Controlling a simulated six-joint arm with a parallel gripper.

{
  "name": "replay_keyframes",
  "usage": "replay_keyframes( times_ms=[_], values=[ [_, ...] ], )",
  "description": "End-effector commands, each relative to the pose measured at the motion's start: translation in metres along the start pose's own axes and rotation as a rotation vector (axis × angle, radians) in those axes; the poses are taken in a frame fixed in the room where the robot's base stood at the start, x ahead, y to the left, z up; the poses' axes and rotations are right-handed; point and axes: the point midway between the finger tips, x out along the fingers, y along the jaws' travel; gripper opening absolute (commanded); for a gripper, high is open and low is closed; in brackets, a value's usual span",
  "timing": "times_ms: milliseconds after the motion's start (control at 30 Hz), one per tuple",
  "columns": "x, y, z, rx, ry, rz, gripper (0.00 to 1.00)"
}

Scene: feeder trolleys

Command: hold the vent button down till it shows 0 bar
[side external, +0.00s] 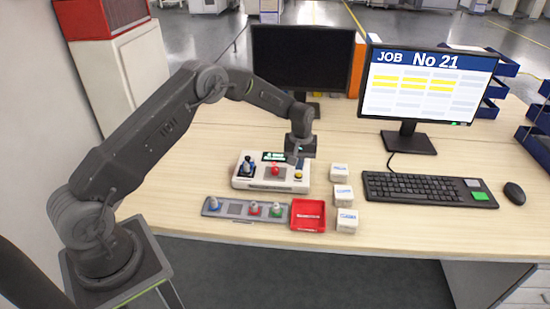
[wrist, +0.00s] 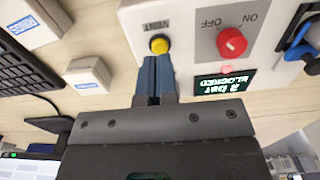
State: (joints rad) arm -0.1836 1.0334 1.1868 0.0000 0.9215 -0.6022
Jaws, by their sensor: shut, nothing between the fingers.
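The white control box (side external: 240,183) stands on the desk. Its yellow vent button (wrist: 159,44) sits beside an upside-down VENT label in the wrist view, and also shows in the side view (side external: 298,178). My gripper (wrist: 157,60) is shut and empty, its blue fingertips right at the button's edge. I cannot tell whether they touch or press it. In the side view my gripper (side external: 297,160) hangs over the box's right end. The box's dark display (wrist: 220,83) appears to read "2 bar BLOCKED", upside down. A red knob (wrist: 232,42) sits by ON and OFF labels.
A blue-handled part (side external: 247,167) stands on the box's left end. In front lie a grey tray (side external: 236,208) with coloured pieces and a red tray (side external: 308,215). White blocks (side external: 343,194) stand right, before the keyboard (side external: 428,190). A dark monitor (side external: 303,57) stands behind.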

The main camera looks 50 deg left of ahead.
Motion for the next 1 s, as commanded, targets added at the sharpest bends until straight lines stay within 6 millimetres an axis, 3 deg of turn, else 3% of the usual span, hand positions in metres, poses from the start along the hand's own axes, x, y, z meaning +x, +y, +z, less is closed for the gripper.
replay_keyframes(
  times_ms=[1000],
  values=[
    [0.022,0.0,0.0,0.0,0.0,0.0,0.0]
  ],
)
